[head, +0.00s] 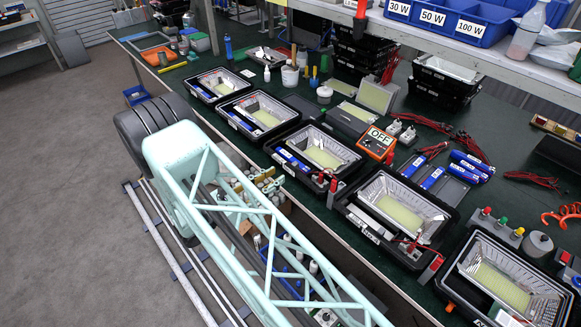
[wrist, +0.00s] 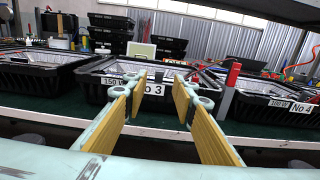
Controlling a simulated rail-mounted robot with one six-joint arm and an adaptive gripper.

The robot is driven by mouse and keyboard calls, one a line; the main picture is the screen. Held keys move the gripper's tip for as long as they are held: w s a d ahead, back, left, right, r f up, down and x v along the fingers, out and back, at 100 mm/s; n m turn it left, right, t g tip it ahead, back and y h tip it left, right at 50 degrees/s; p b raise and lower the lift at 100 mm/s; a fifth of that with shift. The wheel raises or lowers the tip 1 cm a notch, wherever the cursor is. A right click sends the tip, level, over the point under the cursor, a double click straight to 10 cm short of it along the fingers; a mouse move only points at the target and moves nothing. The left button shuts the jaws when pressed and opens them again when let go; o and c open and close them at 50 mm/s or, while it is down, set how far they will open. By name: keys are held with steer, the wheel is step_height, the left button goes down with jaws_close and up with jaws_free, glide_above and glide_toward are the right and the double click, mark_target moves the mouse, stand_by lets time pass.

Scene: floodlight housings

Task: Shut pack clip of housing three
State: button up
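Housing three (wrist: 117,89) is a black open case with a "No 3" label, straight ahead in the wrist view. In the head view, housing three (head: 280,170) is the middle one of the row, with a silver reflector and a yellowish panel. A blue pack (head: 293,160) lies along its front side. My gripper (wrist: 160,95) is open and empty, its two yellow-padded fingers pointing at the housing's front wall and partly covering the label. I cannot make out the pack clip or its state.
An upright red-topped grey part (wrist: 230,78) stands right of housing three. Housing four (wrist: 280,108) is farther right, another black housing (wrist: 35,72) left. An orange meter reading OFF (head: 376,143) stands behind the row. Green bench (wrist: 60,105) shows before the housings.

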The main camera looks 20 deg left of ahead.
mark_target(293, 165)
steer(key=shift+x, duration=4.3)
steer(key=shift+c, duration=0.5)
steer(key=c, duration=0.7)
